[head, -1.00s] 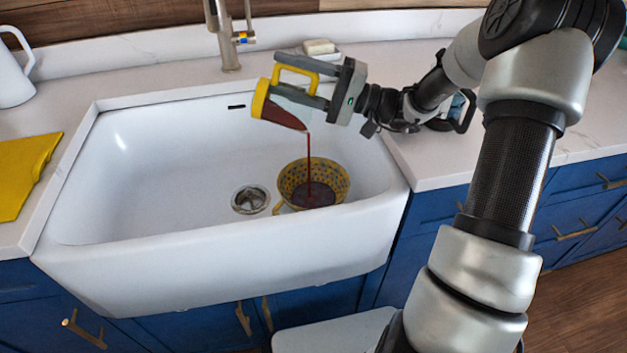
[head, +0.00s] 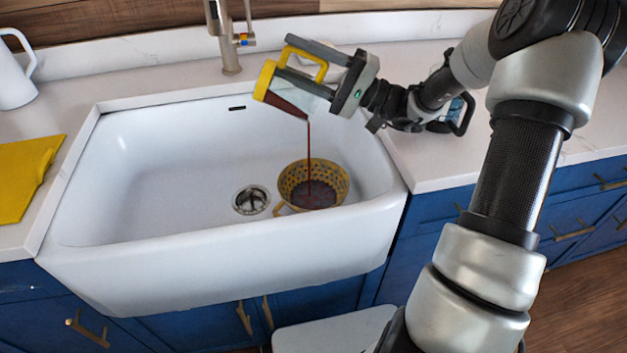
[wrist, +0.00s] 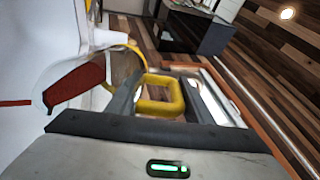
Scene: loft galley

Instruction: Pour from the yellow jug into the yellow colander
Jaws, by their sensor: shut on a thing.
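My gripper (head: 318,68) is shut on the jug's handle, which also shows between the fingers in the wrist view (wrist: 160,96). The yellow colander (head: 333,178) stands on the sink floor below, with dark spots or holes in its wall. The stream falls inside it, and dark red liquid shows at its bottom. In the wrist view the red liquid lies inside the clear jug.
The white sink (head: 160,165) is otherwise empty, with a metal drain (head: 251,200) left of the colander. A tap (head: 223,40) stands behind it. A yellow cloth (head: 25,175) and a white pitcher (head: 14,75) are on the left counter. A blue-bodied item with a dark handle (head: 464,116) stands at right.

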